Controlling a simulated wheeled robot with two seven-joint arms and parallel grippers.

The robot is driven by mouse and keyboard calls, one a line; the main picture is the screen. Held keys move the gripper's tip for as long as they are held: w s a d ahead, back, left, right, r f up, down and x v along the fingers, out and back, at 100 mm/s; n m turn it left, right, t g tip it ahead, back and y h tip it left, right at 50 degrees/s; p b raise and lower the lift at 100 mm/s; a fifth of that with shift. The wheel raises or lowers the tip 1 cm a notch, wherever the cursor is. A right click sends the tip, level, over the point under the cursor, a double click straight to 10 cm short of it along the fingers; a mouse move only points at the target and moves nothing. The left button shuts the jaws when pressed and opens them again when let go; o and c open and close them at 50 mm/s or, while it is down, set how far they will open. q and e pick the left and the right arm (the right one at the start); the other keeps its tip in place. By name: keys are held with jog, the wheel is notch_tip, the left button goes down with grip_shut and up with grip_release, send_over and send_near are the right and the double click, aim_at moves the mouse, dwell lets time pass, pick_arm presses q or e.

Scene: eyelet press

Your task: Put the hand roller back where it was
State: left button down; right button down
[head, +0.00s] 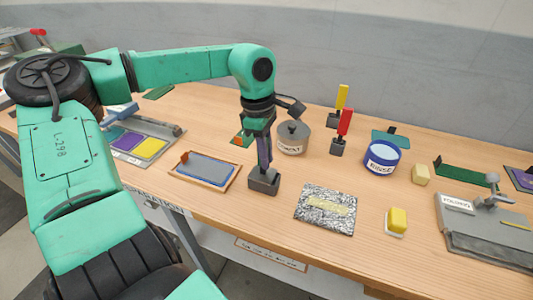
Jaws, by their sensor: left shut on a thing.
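My left gripper (262,132) is shut on the upper part of an upright tool with a purple handle (265,153). A dark grey block (264,181) is at the tool's lower end, at the front middle of the table. I cannot tell whether this tool is the hand roller, or whether the block is part of it or a stand. The gripper hides the top of the handle. My right gripper is not in view.
A framed tray (232,180) lies left of the block, a foil sheet (311,226) right of it. A lidded tin (293,146) and red (345,121) and yellow (342,96) handles in dark blocks stand behind. A blue tub (382,158) is farther right.

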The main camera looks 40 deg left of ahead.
pick_arm(q)
jog(key=c, duration=0.9)
grip_release()
jog(key=shift+o, duration=0.2)
jog(key=r, duration=0.4)
jog(key=a+r, duration=0.1)
jog(key=r, duration=0.7)
jog(key=shift+s+a+r, duration=0.15)
jog(key=shift+s+r, duration=0.1)
jog(key=shift+r, duration=0.1)
